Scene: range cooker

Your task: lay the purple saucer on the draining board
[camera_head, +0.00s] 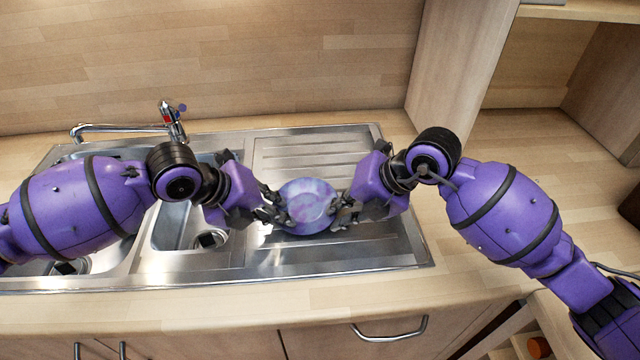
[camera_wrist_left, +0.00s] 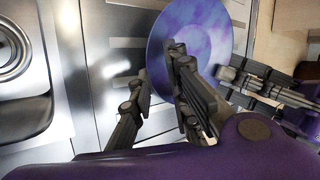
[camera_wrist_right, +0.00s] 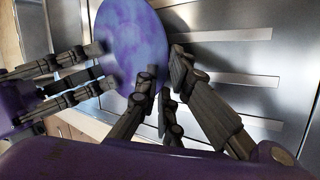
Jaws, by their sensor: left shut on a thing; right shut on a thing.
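The purple saucer (camera_head: 307,205) is a round dish marbled in purple and blue, held between my two grippers over the ribbed metal draining board (camera_head: 330,151). My left gripper (camera_head: 280,208) is shut on its left edge, and my right gripper (camera_head: 338,212) is shut on its right edge. In the left wrist view the saucer (camera_wrist_left: 200,50) sits between the fingers (camera_wrist_left: 160,75). In the right wrist view the saucer (camera_wrist_right: 130,45) shows beside the right fingers (camera_wrist_right: 160,85). I cannot tell whether its underside touches the board.
The sink basins (camera_head: 185,225) lie left of the draining board, with a chrome tap (camera_head: 172,122) behind them. A wooden panel (camera_head: 465,65) and shelf stand at the back right. The ribbed board behind the saucer is clear.

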